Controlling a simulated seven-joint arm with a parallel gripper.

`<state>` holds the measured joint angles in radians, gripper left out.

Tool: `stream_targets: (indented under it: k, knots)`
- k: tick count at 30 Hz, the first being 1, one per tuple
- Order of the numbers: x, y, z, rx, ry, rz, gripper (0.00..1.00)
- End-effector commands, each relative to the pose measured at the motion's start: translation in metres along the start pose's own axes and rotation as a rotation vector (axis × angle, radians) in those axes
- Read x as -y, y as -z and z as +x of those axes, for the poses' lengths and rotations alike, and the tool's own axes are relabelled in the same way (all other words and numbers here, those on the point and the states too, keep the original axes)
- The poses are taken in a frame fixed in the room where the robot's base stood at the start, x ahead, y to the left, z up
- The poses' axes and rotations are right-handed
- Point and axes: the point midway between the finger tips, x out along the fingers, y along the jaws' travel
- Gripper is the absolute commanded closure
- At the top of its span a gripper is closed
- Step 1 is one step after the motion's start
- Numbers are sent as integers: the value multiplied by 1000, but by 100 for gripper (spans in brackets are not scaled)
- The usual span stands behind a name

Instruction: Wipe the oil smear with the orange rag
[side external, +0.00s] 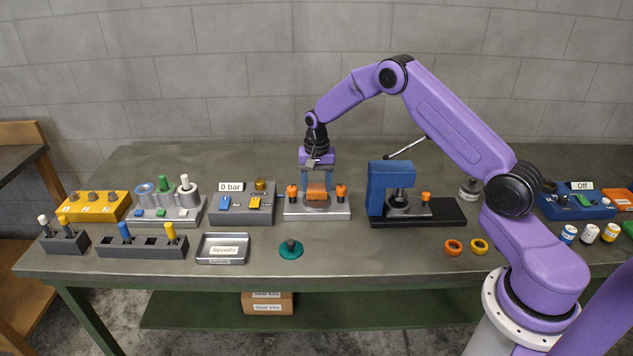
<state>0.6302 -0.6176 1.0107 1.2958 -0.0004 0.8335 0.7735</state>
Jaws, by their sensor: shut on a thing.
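My gripper (317,186) points down over a grey fixture (318,212) near the middle of the bench. Its jaws are shut on an orange piece (316,189), which sits between the two orange knobs of the fixture. The piece is small and partly hidden by the fingers, so I cannot tell for sure whether it is the rag. Another orange, flat-looking thing (616,196) with a pale label lies at the right edge, partly cut off. I cannot make out the oil smear on the bench.
A blue press (385,187) on a dark base stands just right of my gripper, and a valve block (243,203) marked 0 bar stands left. The front-centre bench (370,255) is clear.

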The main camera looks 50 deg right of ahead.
Motion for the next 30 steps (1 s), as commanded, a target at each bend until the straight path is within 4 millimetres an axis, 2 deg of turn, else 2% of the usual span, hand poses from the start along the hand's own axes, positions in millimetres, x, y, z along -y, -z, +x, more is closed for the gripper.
stream_targets:
  k: [10, 21, 30]
  knots:
    - [0, -33, 0, 4, -3, -3, 68]
    - [0, -59, 0, 3, -3, -2, 68]
    - [0, -34, 0, 2, -1, 2, 68]
